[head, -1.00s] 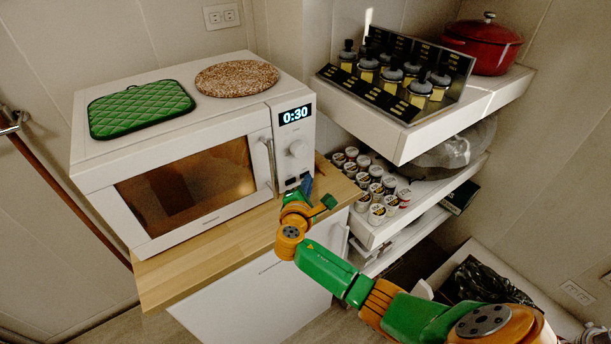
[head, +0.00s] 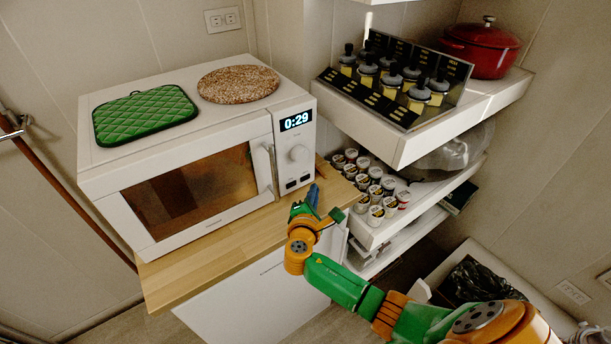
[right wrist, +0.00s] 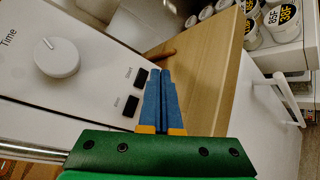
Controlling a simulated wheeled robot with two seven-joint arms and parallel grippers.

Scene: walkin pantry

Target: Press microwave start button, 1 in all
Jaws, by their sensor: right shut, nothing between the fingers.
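The white microwave (head: 190,222) stands on a wooden counter with its door shut. Its display (head: 296,120) is lit and reads 0:29. Below the round knob (head: 299,154) are two dark buttons. In the right wrist view the button labelled Start (right wrist: 141,77) is beside my fingertips, and the other button (right wrist: 131,105) is nearer the hand, left of the fingers. My right gripper (head: 313,193) is shut and empty, its blue fingers together (right wrist: 162,80), just in front of the panel's lower right. The fingers appear apart from both buttons. My left gripper is not in view.
A green quilted mat (head: 145,115) and a round speckled trivet (head: 238,84) lie on the microwave. To the right, shelves hold several bottles, several cups (head: 376,193) and a red pot (head: 482,48). The wooden counter (head: 215,243) is bare in front.

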